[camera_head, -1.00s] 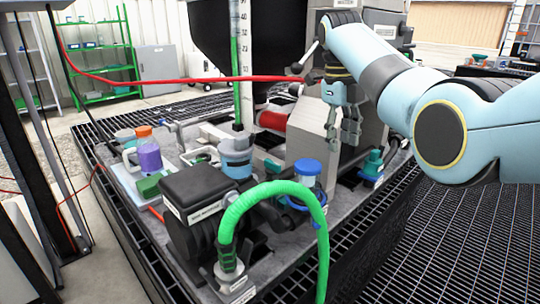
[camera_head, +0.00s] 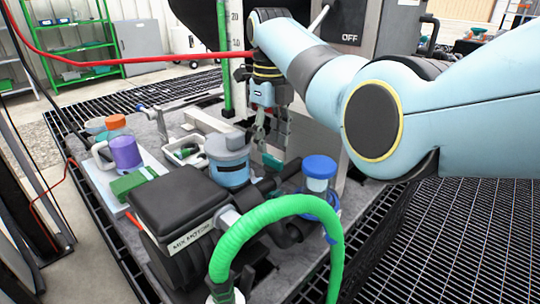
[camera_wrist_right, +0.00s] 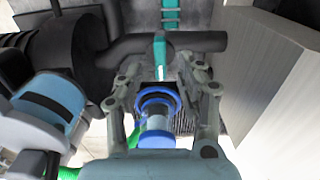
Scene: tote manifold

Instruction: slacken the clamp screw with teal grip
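The teal grip (camera_wrist_right: 160,54) shows in the right wrist view as an upright bar just beyond and between my right fingers. In the head view, a teal part (camera_head: 272,161), which looks like the same grip, sits just below the right fingertips. My right gripper (camera_head: 269,132) points down in the head view. Its two fingers are spread apart in the wrist view (camera_wrist_right: 162,75), with nothing clearly held between them. I cannot tell whether a finger touches the grip. The screw's shaft and clamp are mostly hidden. My left gripper is not in view.
A blue-capped clear vessel (camera_head: 318,174) stands close to the right gripper. A green hose (camera_head: 270,212) arches in front. The blue-grey canister (camera_head: 229,160) and black mix motor (camera_head: 185,205) are to the left. A red hose (camera_head: 130,57) crosses behind. A grey block (camera_wrist_right: 270,90) stands at the right.

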